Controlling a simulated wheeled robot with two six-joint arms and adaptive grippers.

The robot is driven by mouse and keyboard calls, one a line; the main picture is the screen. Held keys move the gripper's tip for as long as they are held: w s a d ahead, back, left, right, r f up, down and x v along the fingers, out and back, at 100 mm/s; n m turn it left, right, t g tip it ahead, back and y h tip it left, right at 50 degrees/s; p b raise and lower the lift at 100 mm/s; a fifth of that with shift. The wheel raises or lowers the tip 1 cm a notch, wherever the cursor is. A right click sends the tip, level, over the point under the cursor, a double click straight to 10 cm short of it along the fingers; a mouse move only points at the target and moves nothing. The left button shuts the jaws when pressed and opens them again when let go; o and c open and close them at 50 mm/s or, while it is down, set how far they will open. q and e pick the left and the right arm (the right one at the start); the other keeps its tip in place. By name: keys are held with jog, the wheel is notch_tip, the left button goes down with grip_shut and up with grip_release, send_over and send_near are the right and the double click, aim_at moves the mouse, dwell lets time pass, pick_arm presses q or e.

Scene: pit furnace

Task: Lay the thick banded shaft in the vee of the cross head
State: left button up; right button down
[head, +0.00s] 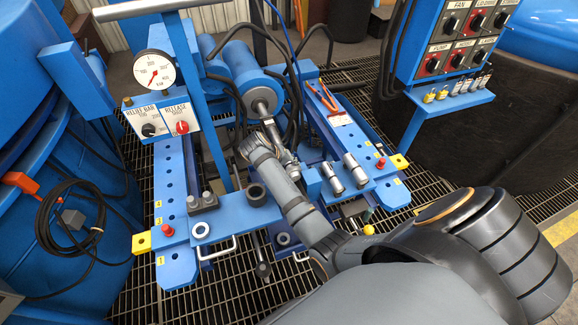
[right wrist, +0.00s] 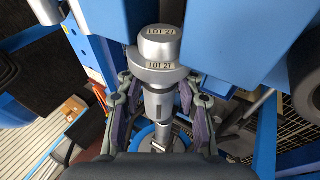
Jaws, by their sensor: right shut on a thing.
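My right gripper (right wrist: 158,108) is shut on a grey metal shaft (right wrist: 160,80) with a wide collar, marked LOT 27 on its end and collar. In the right wrist view a finger lies on each side of it, below the collar. In the head view my right gripper (head: 287,158) is over the middle of the blue press frame, in front of the ram, and the shaft is hard to make out. A blue cross beam (head: 235,213), apparently the cross head, spans the two rails. My arm covers part of it, and I cannot make out its vee. My left gripper is out of view.
The blue ram cylinder (head: 246,78) is behind my gripper. A gauge (head: 154,70), control box (head: 160,118) and coiled cable (head: 70,225) are at left. A switch panel (head: 460,45) is at right.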

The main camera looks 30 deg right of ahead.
jog(key=shift+s+a+f, duration=0.2)
jog(key=shift+f, duration=0.2)
jog(key=c, duration=1.1)
grip_release()
jog(key=shift+f, duration=0.1)
jog(key=shift+c, duration=0.2)
jog(key=o, duration=0.4)
jog(key=shift+w+f, duration=0.1)
jog(key=shift+w, duration=0.05)
jog(key=shift+c, duration=0.2)
notch_tip(320, 180, up, 10)
jog(key=shift+r, duration=0.15)
